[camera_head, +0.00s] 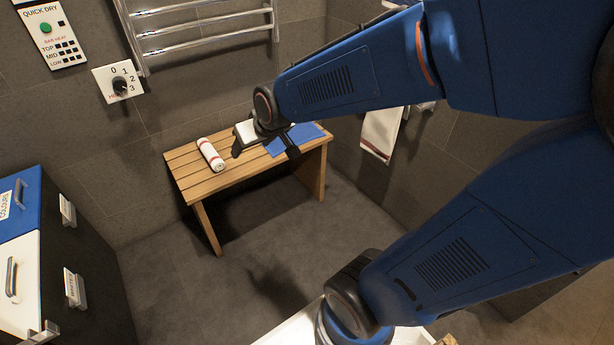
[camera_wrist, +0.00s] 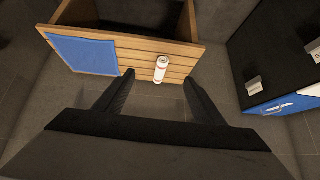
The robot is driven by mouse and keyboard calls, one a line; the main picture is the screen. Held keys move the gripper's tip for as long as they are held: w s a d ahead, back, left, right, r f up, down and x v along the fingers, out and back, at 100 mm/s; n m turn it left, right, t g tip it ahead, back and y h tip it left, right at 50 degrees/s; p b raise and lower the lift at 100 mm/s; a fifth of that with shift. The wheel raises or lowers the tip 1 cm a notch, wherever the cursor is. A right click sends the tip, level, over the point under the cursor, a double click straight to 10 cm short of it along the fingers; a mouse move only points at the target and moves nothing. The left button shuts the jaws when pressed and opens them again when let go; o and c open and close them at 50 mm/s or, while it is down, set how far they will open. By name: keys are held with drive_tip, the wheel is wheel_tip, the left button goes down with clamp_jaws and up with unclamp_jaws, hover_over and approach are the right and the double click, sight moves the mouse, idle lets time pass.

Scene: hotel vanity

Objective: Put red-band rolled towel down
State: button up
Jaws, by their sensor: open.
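The red-band rolled towel (camera_head: 211,154) is white with red bands and lies on the slatted wooden bench (camera_head: 207,182), left of my gripper (camera_head: 265,151) in the head view. In the wrist view the towel (camera_wrist: 161,70) rests on the bench slats, just beyond and between the fingertips of my gripper (camera_wrist: 157,88). The fingers are spread wide with nothing between them. They appear apart from the towel. My gripper hides part of the bench top in the head view.
A flat blue cloth (camera_head: 303,136) lies on the bench's right part. A heated rail (camera_head: 205,28) and a dial (camera_head: 119,84) are on the wall. Cabinets with blue and white fronts (camera_head: 35,280) stand at left. A banded towel (camera_head: 381,135) hangs at right.

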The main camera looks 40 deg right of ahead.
drive_tip(key=s+d+r+g, duration=0.1)
drive_tip(key=s+r, duration=0.1)
drive_tip(key=s, duration=0.8)
drive_tip(key=s+d+r+g, duration=0.1)
drive_tip(key=s+g, duration=0.1)
drive_tip(key=s, duration=0.9)
drive_tip(key=shift+d+r+h, duration=0.3)
drive_tip(key=shift+d+r, duration=0.05)
drive_tip(key=shift+d, duration=0.05)
